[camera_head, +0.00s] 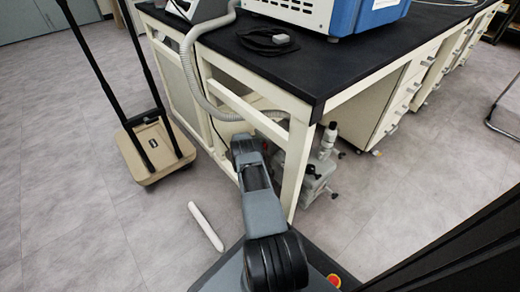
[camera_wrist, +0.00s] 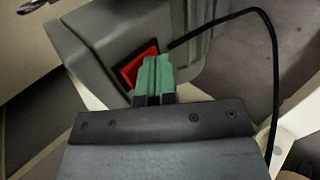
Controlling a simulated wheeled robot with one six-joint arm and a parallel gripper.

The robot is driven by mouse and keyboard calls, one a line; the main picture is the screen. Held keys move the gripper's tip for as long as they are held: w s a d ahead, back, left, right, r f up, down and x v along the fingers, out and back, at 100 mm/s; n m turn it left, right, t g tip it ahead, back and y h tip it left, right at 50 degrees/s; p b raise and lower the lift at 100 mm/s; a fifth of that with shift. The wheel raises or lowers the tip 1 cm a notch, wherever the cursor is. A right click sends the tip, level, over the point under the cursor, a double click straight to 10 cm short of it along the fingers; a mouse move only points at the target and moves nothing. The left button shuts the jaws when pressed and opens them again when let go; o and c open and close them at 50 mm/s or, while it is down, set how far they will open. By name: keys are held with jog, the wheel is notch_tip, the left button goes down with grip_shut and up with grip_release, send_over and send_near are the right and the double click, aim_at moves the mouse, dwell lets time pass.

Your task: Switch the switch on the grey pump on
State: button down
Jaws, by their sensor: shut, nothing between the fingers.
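The grey pump (camera_wrist: 88,50) fills the upper left of the wrist view, and a grey machine that looks like it stands under the bench in the head view (camera_head: 316,178). The red switch (camera_wrist: 130,68) sits in a dark frame on the pump's face. My gripper (camera_wrist: 153,62) has green fingers that are shut together and empty. The fingertips overlap the switch's right part in the wrist view; whether they touch it I cannot tell. The switch's position is unclear. In the head view my arm reaches under the bench, and the fingers and switch are hidden.
A black cable (camera_wrist: 272,60) loops from the pump to the right of my gripper. The bench's cream front leg (camera_head: 296,165) stands close to the right of my arm. A grey hose (camera_head: 190,75) hangs at the left. A beige cart (camera_head: 148,150) stands farther left.

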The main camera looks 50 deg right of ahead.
jog(key=shift+r+p, duration=0.3)
jog(key=shift+r, duration=0.4)
jog(key=a+r+p, duration=0.2)
jog(key=a+p, duration=0.1)
jog(key=a, duration=0.3)
jog(key=w+a+r+p, duration=0.1)
jog(key=a+r+p, duration=0.1)
jog(key=a, duration=0.4)
jog(key=shift+w+a+r+p, duration=0.2)
jog(key=shift+a+r+p, duration=0.1)
jog(key=shift+r+p, duration=0.1)
jog(key=shift+f, duration=0.1)
